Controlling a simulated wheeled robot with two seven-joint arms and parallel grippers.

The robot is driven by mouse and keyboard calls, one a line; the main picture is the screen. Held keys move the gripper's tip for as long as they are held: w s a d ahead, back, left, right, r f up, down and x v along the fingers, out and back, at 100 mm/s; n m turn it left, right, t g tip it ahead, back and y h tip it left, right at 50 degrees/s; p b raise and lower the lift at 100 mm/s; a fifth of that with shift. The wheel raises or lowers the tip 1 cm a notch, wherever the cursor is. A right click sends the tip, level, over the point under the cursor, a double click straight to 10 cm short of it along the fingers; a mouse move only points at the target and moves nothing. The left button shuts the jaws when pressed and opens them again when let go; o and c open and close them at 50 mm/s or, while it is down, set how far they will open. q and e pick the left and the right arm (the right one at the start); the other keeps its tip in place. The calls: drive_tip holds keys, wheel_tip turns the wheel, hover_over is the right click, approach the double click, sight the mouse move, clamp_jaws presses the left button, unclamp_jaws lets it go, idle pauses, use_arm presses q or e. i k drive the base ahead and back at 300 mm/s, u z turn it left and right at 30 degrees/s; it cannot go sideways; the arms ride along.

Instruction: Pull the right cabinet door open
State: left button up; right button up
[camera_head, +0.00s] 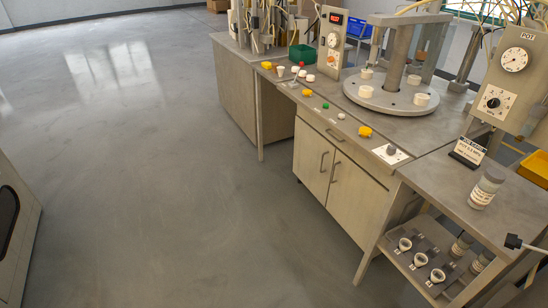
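The cabinet under the middle of the workbench has two pale doors side by side. The right cabinet door (357,202) is flush with the front and looks closed. Its dark bar handle (335,173) is upright near its left edge. The left cabinet door (309,157) is also closed, with its own upright handle (323,161) close by. Neither of my grippers can be made out in the head view.
A side table (440,182) with a lower shelf of cups stands right of the cabinet. A small black-tipped item (513,241) shows at the right edge. The floor (190,170) before the doors is clear.

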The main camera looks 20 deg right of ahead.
sight(356, 200)
drive_tip(key=u, duration=0.4)
drive_tip(key=i, duration=1.95)
drive_tip(key=z, duration=1.1)
drive_tip(key=i, duration=1.05)
drive_tip(key=z, duration=1.1)
